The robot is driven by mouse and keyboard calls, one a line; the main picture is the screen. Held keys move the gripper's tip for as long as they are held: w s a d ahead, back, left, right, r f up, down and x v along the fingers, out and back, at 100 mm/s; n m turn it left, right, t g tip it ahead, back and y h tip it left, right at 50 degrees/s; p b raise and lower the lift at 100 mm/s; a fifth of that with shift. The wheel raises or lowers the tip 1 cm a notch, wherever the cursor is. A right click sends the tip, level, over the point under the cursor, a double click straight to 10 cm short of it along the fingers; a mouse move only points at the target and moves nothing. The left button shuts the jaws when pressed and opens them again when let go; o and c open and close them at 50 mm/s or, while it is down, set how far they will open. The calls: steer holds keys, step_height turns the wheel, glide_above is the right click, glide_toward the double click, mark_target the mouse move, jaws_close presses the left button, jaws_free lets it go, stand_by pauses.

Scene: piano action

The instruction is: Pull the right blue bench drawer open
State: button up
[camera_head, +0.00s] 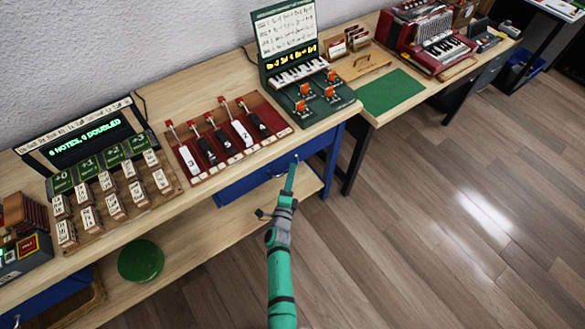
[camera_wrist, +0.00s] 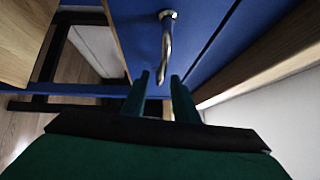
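The right blue bench drawer (camera_head: 240,184) is under the front edge of the wooden bench and looks shut. In the wrist view its blue front (camera_wrist: 205,25) fills the upper middle, and a curved metal handle (camera_wrist: 167,42) stands out from it. My gripper (camera_head: 294,165) is at the drawer's right part in the head view. In the wrist view my gripper (camera_wrist: 160,78) has its two green fingers apart, with the handle's near end between or just beyond their tips. Whether a finger touches the handle I cannot tell.
The bench top (camera_head: 185,85) carries a red board with levers (camera_head: 225,135) and a green music stand unit (camera_head: 305,95). A lower shelf (camera_head: 200,245) holds a green round object (camera_head: 141,260). The wooden floor (camera_head: 430,220) at right is clear.

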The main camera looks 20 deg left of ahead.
steer(key=shift+w+a+r, duration=0.1)
steer(key=shift+w+a, duration=0.05)
steer(key=shift+w, duration=1.2)
